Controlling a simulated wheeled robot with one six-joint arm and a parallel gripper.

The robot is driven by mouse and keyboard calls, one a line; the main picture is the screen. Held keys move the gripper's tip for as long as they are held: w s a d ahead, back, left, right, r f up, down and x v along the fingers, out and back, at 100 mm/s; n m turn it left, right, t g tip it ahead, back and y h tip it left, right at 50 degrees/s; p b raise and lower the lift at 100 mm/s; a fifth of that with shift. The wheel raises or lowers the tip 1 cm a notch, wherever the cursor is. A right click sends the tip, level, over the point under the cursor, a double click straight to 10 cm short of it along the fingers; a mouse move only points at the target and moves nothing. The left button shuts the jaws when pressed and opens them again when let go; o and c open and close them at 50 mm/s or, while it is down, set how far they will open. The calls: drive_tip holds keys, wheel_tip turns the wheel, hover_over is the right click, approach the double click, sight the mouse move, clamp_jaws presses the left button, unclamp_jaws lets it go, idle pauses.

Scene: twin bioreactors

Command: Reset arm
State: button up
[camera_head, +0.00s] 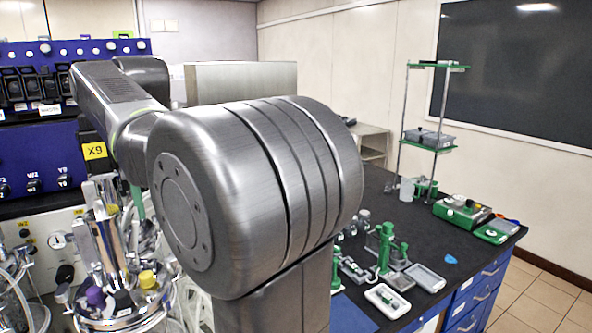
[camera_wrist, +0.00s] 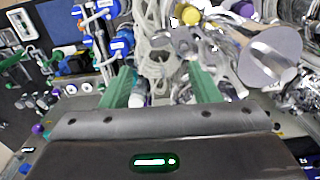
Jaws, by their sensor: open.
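My gripper shows in the wrist view (camera_wrist: 160,85), with its two green fingers spread apart and nothing seen between them. Beyond the fingers lie pale tubing and metal and glass fittings of a bioreactor. In the head view my arm fills the middle, and a small green part of the gripper shows at the left, by the bioreactor (camera_head: 118,290). The bioreactor's metal lid carries purple and yellow caps. I cannot tell from these frames whether the fingers touch any tubing.
A blue control unit (camera_head: 35,155) stands behind the bioreactor at the left. The dark bench (camera_head: 445,215) at the right holds a green-shelved stand (camera_head: 437,148), a green instrument (camera_head: 462,210), and a white tray (camera_head: 388,301). Tiled floor (camera_head: 540,300) is clear at the lower right.

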wheel_tip(320, 180, down, 11)
drive_tip(key=shift+f+p, duration=0.1)
drive_tip(key=shift+p, duration=0.35)
drive_tip(key=n, duration=0.4)
drive_tip(key=shift+n, duration=0.4)
drive_tip(key=n, duration=0.4)
drive_tip(key=shift+n, duration=0.3)
drive_tip(key=n+b, duration=0.1)
drive_tip(key=n, duration=0.3)
drive_tip(key=shift+n, duration=0.3)
drive_tip(key=shift+n+b, duration=0.7)
drive_tip(key=shift+n, duration=1.4)
drive_tip(key=shift+d, duration=0.1)
